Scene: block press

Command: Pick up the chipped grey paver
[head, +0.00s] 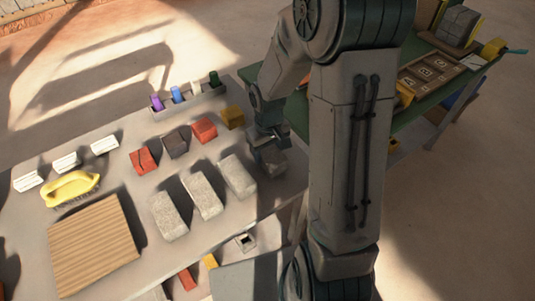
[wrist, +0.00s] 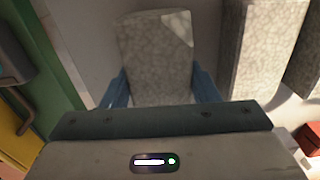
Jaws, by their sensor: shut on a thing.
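The chipped grey paver (wrist: 155,55) sits between the two blue fingers of my gripper (wrist: 158,88) in the wrist view. It has a speckled grey face and a pale chipped patch at its upper right corner. The fingers are shut on its sides. In the head view my gripper (head: 268,146) is at the right end of the grey table, and the paver (head: 274,161) shows just below it, partly hidden by the gripper. I cannot tell whether the paver touches the table.
Grey blocks (head: 237,176) stand left of my gripper, close by in the wrist view too (wrist: 253,50). Red (head: 204,130), dark (head: 175,144) and yellow (head: 232,117) blocks stand behind. A yellow brush (head: 70,187) and wooden board (head: 94,246) lie left. A green bench (head: 440,95) is at right.

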